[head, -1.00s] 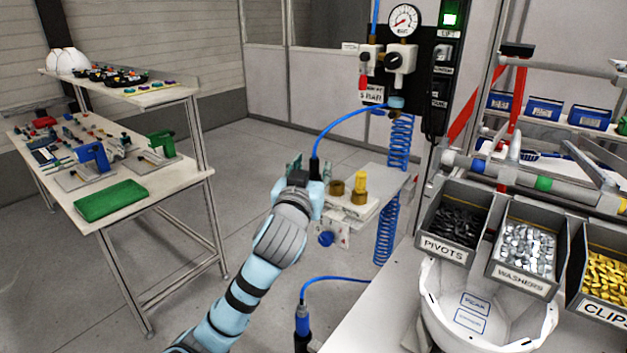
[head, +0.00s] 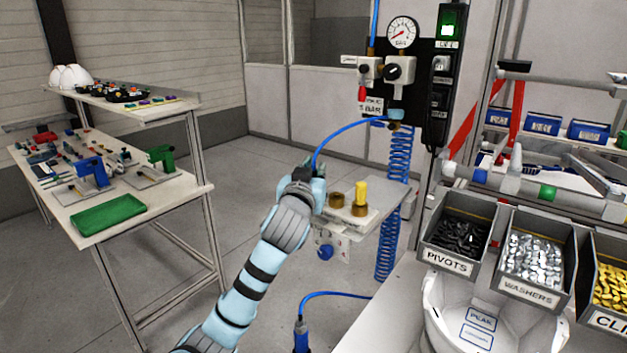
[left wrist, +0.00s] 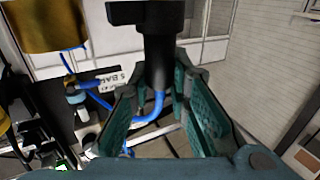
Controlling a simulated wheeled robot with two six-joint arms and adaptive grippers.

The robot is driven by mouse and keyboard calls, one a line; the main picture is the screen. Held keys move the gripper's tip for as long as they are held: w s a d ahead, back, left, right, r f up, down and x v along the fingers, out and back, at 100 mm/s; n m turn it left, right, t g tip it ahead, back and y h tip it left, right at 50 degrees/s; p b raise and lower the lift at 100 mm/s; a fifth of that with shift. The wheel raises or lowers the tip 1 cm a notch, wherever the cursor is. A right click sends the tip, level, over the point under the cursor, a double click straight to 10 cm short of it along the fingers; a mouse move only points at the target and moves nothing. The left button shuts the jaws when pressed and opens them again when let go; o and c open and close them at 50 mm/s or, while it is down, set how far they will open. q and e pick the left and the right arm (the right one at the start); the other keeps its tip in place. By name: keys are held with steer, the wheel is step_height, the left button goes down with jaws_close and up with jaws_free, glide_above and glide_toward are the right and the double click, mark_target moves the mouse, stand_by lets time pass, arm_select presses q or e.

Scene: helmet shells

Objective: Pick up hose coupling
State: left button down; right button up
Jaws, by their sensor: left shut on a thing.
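The hose coupling (left wrist: 158,55) is a black stepped cylinder with the blue hose (left wrist: 152,108) running from its narrow end. In the left wrist view it sits between the green finger pads of my left gripper (left wrist: 155,95), which is shut on it. In the head view my left gripper (head: 305,180) is at the left edge of the small stand (head: 365,220) and mostly hides the coupling. The blue hose (head: 345,128) arches from there up to the air panel. My right gripper is not in view.
A brass fitting (head: 336,200) and a yellow-topped one (head: 361,194) stand on the small stand, right beside my left gripper. A coiled blue hose (head: 393,170) hangs under the air panel (head: 425,80). Bins of pivots (head: 447,262) and washers (head: 527,295) are at right.

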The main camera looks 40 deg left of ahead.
arm_select(q)
step_height(320, 180, up, 18)
steer(key=p, duration=0.3)
steer(key=h+p, duration=0.1)
steer(key=p, duration=0.2)
glide_above(314, 169)
steer(key=w+d, duration=0.1)
steer(key=d, duration=0.1)
step_height(314, 169, down, 10)
steer(key=d+m+h, duration=0.1)
steer(key=d, duration=0.1)
steer(key=s+d+m+t+h, duration=0.1)
steer(key=d, duration=0.1)
steer(key=shift+d+r, duration=0.2)
steer(key=shift+a, duration=0.1)
